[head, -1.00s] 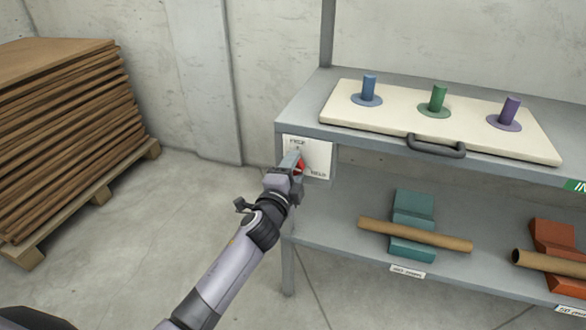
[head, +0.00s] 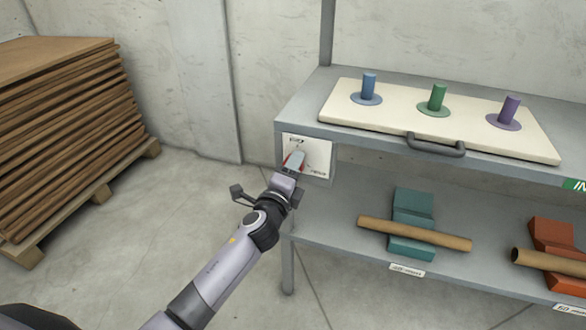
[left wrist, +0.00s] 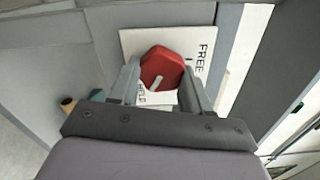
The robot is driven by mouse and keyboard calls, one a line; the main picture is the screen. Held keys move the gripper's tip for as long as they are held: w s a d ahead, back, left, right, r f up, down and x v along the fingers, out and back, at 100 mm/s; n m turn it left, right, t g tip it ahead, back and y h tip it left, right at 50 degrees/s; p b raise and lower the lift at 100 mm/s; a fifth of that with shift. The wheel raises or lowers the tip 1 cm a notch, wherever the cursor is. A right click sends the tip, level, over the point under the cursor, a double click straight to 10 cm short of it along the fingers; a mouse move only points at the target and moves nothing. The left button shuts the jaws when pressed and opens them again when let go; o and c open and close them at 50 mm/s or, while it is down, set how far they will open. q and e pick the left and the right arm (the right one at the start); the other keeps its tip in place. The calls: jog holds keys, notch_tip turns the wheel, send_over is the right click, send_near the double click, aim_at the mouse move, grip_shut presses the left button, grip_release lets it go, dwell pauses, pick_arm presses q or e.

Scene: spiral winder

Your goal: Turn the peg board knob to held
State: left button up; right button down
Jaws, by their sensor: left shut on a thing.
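A red knob (head: 286,158) is on a white plate (head: 318,154) at the left end of the shelf unit. In the head view, my left gripper (head: 295,163) covers most of it. In the left wrist view, the knob (left wrist: 165,66) sits between the fingers of my left gripper (left wrist: 162,80), which is shut on it. The knob's pale pointer mark slants down and left, toward the partly hidden word HELD. The word FREE is at the plate's right in that view. The peg board (head: 395,118) lies on the top shelf with blue, green and purple pegs. My right gripper is not in view.
The peg board's dark handle (head: 436,147) sticks out over the shelf's front edge. The lower shelf holds a teal block (head: 412,208) and an orange block (head: 553,238) with cardboard tubes. Stacked brown sheets (head: 62,135) stand on a pallet at left. Floor between is clear.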

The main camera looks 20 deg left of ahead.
pick_arm(q)
jog(key=shift+r, duration=0.1)
jog(key=o, duration=1.1)
jog(key=shift+c, duration=0.2)
jog(key=s+p, duration=0.1)
jog(key=s, duration=0.6)
jog(key=shift+a, duration=0.15)
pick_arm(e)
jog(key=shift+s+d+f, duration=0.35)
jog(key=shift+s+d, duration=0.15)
pick_arm(q)
jog(key=shift+s, duration=0.1)
